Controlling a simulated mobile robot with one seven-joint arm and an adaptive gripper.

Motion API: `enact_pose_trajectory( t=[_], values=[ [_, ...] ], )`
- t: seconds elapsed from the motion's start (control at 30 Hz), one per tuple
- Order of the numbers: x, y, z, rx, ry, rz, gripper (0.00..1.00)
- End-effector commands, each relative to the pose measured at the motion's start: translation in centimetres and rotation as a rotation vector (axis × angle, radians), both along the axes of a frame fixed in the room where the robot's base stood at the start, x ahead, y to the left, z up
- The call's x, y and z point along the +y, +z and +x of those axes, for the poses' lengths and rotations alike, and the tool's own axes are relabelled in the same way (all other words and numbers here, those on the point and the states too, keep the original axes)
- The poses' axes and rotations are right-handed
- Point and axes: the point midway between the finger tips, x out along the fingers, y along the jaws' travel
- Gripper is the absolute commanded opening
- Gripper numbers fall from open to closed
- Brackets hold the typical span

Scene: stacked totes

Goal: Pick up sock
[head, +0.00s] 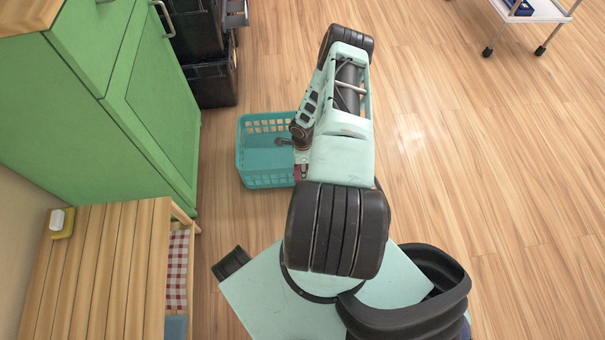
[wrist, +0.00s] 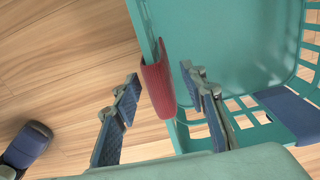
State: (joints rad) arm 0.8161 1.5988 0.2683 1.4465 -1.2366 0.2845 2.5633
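A dark red cloth-like piece (wrist: 157,82), which looks like the sock, hangs folded over the rim of the teal basket (wrist: 150,20) in the wrist view. A small bit of red (head: 299,173) also shows by the basket's right front corner in the head view. My gripper (wrist: 162,105) is open, with its fingers on either side of the red piece and the rim. Gaps show between the red piece and both fingers. In the head view my arm hides most of the gripper and the basket's right side.
The teal basket (head: 262,181) stands on the wooden floor beside a green cabinet (head: 150,85). A dark blue piece (wrist: 288,114) lies over another basket edge. Black crates (head: 208,80) stand behind. A slatted wooden bench (head: 95,265) is at left.

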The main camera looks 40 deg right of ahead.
Motion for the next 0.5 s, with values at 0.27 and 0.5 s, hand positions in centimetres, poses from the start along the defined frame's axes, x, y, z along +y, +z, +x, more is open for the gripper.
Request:
enact_pose_trajectory(
  t=[0.27,0.5],
  values=[
    [-0.01,0.1,0.02,0.0,0.0,0.0,0.25],
    [0.0,0.11,0.02,0.0,0.001,0.0,0.02]
  ],
)
